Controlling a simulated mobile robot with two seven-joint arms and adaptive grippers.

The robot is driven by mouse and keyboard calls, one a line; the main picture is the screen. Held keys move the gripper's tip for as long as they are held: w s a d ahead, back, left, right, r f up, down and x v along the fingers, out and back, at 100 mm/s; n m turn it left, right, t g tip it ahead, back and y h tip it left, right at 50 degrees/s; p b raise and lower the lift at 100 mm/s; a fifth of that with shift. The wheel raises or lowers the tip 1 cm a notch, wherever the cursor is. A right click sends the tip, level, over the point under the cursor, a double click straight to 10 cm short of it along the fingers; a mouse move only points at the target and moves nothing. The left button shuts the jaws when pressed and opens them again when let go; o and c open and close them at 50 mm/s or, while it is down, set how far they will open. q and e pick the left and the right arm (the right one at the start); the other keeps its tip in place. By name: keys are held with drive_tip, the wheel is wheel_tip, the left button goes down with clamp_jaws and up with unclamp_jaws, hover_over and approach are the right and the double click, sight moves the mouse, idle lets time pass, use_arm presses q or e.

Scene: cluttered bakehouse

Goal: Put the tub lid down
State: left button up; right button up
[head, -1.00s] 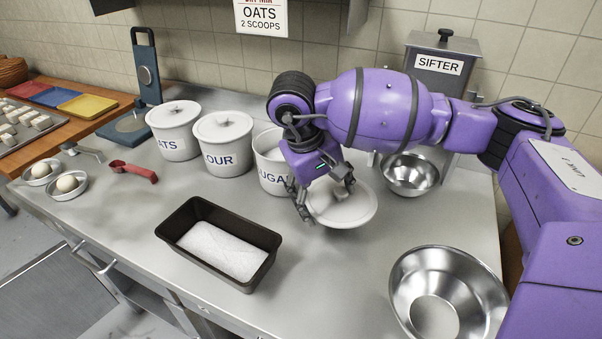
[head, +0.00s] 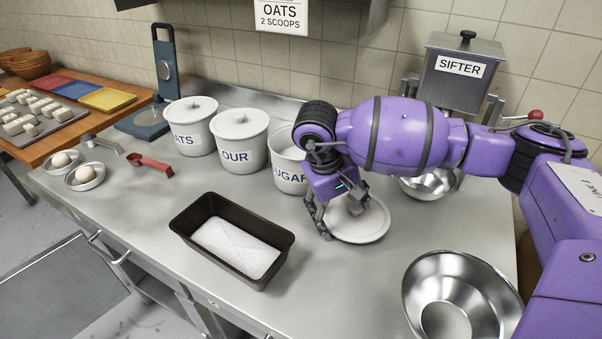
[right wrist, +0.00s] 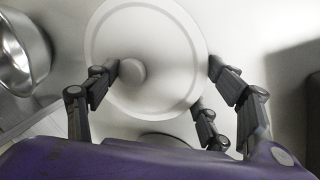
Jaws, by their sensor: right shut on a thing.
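The tub lid (head: 362,228) is a round white disc with a raised rim and a knob. In the head view it lies nearly flat, at or just above the steel counter in front of the SUGAR tub (head: 288,176); I cannot tell whether it touches. My right gripper (head: 343,210) is shut on the lid from above. In the right wrist view, the lid (right wrist: 170,45) shows below the fingers, with its knob (right wrist: 131,71) by the left finger. The SUGAR tub stands without a lid, partly hidden by my gripper. My left gripper is not in view.
The dark loaf tin (head: 190,241) stands left of the lid, a large steel bowl (head: 415,290) at front right. A smaller bowl (head: 430,187) stands behind my arm. Lidded OATS (head: 191,130) and FLOUR (head: 240,143) tubs line the back. Counter between tin and large bowl is clear.

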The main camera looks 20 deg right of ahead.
drive_tip(key=shift+f, duration=0.3)
drive_tip(key=o, duration=1.1)
drive_tip(key=v, duration=1.3)
drive_tip(key=shift+r, duration=0.25)
drive_tip(key=shift+d, duration=0.1)
